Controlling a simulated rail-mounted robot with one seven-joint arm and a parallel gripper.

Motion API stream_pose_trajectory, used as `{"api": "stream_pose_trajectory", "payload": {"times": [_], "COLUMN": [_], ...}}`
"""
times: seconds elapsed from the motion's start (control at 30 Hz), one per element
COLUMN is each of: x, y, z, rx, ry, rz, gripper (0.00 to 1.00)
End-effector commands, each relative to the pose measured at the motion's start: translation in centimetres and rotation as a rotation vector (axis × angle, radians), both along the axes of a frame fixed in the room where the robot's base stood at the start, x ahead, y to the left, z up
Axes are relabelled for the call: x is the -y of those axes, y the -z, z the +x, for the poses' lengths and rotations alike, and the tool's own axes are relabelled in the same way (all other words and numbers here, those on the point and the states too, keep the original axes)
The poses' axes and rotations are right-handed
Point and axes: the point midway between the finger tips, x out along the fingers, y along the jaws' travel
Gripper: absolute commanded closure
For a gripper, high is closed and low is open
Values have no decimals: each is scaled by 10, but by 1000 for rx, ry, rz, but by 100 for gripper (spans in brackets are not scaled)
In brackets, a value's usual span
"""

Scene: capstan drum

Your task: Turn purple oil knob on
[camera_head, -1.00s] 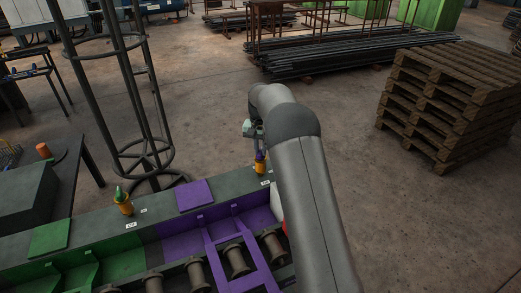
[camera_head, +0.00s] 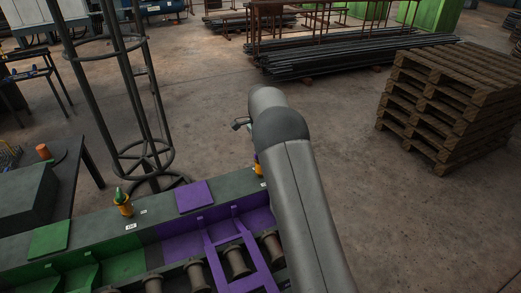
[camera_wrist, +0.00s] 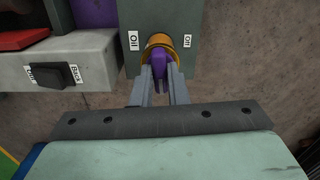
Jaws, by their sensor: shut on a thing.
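In the head view the yellow housing and a sliver of the purple knob (camera_head: 257,157) show at the right end of the machine.
A green knob on a yellow base (camera_head: 122,202) stands on the same machine, farther left. Stacked pallets (camera_head: 450,105) stand on the right; open floor lies between.

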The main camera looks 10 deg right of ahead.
Motion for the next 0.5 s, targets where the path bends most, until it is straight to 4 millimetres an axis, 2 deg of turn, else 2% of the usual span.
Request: {"api": "stream_pose_trajectory", "payload": {"times": [0.5], "x": [0], "y": [-2], "z": [1], "rx": [4], "ry": [106], "rz": [0], "gripper": [100]}}
